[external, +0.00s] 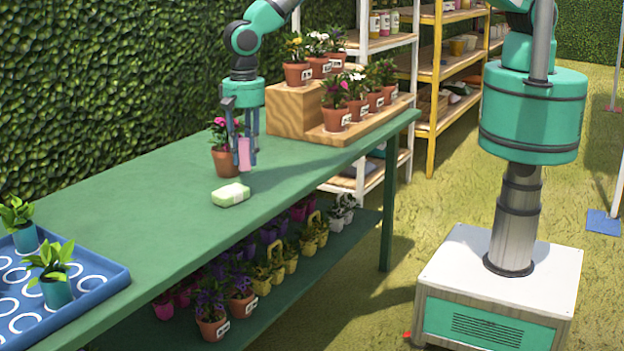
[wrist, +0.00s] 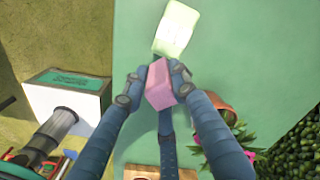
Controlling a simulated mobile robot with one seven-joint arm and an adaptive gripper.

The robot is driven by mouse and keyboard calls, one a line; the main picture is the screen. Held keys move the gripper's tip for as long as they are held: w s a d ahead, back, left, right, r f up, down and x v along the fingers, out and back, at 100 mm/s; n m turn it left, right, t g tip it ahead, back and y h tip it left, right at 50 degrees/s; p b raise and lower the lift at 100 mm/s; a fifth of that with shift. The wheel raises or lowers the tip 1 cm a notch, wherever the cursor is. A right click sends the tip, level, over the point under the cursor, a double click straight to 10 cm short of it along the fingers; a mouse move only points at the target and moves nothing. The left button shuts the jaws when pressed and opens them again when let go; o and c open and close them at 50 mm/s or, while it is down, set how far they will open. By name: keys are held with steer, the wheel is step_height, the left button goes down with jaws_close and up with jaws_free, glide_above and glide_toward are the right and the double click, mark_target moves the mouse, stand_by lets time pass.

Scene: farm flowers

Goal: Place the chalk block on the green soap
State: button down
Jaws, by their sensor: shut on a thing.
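The chalk block is pink (external: 244,154) and held upright between the fingertips of my gripper (external: 244,160), above the green table. It also shows in the wrist view (wrist: 160,86), with a finger pressed on each side. The green soap (external: 231,195) is a pale green and white bar lying flat on the table, toward the near edge from my gripper. In the wrist view the soap (wrist: 177,28) lies just beyond the block, apart from it. The soap's top is bare.
A potted pink flower (external: 225,161) stands close behind my gripper, also at the right in the wrist view (wrist: 218,112). A wooden stand (external: 296,112) with several potted flowers is at the table's far end. A blue tray (external: 112,282) with plants is at the near left. The table between is clear.

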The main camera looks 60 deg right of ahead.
steer(key=shift+w+a, duration=0.65)
steer(key=shift+a, duration=0.15)
steer(key=shift+f, duration=0.15)
steer(key=shift+f, duration=1.7)
steer(key=shift+f+b, duration=0.1)
steer(key=shift+b, duration=0.2)
steer(key=c, duration=1.4)
jaws_free()
step_height(320, 180, up, 12)
steer(key=shift+d+r+p, duration=0.1)
steer(key=shift+r+p, duration=0.05)
steer(key=shift+p, duration=0.4)
